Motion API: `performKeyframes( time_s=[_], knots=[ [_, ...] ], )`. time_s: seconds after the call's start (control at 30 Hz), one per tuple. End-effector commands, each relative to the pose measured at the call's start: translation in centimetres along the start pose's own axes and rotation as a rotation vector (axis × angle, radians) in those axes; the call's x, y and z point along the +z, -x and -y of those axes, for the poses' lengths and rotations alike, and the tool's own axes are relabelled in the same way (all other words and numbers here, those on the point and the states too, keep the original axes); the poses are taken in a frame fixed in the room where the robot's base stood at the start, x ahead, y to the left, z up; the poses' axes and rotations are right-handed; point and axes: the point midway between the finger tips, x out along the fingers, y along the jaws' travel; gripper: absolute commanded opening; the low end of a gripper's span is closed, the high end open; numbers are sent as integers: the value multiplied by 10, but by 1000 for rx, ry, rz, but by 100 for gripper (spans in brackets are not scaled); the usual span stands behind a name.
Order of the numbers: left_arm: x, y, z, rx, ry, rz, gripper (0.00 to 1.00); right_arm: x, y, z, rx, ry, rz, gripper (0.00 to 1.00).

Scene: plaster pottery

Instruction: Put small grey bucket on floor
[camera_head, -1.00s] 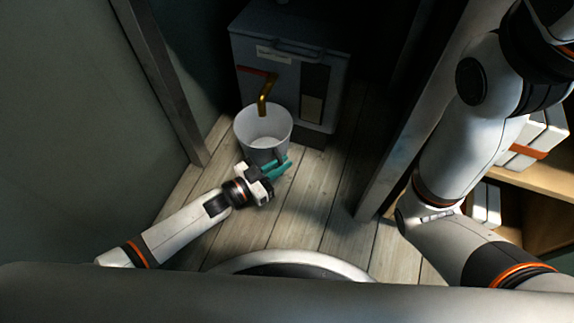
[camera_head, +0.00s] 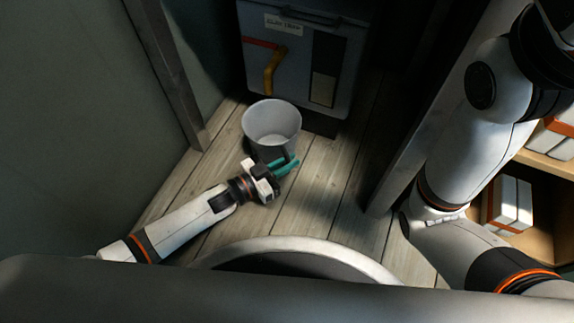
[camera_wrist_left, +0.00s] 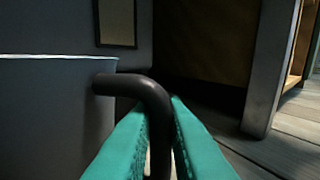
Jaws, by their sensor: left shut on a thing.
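The small grey bucket (camera_head: 271,124) is upright and empty inside, just above or on the wooden floor (camera_head: 325,190); I cannot tell whether its base touches. My left gripper (camera_head: 287,166) has teal fingers and is shut on the bucket's dark handle, at the bucket's near right side. In the left wrist view the bucket wall (camera_wrist_left: 50,115) fills the left, and the curved dark handle (camera_wrist_left: 140,88) runs down between the teal fingers (camera_wrist_left: 160,135). My right arm shows at the right of the head view, but its gripper is out of view.
A grey cabinet (camera_head: 300,60) with a yellow spout (camera_head: 271,72) stands behind the bucket. A post (camera_head: 165,75) rises at left, another (camera_head: 425,140) at right. A shelf with boxes (camera_head: 511,203) is at far right. Bare floor lies right of the bucket.

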Motion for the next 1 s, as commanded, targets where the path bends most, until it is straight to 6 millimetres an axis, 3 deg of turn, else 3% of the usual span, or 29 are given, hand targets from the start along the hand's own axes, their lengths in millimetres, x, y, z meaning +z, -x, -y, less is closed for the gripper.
performKeyframes(
  time_s=[0.3,0.33,0.47,0.8,1.0],
  knots=[
    [-1,0,0,-1,-2,2,0,0,0,0,-1,0,1,36],
    [-2,0,0,0,0,0,16,0,0,0,-1,0,1,36],
    [-1,0,0,0,0,0,34,0,0,0,-1,0,1,36],
    [4,1,0,0,-1,0,34,-1,-4,1,-1,0,1,36],
    [6,34,0,1,0,-5,34,-9,-24,5,-1,0,1,36]
  ],
)
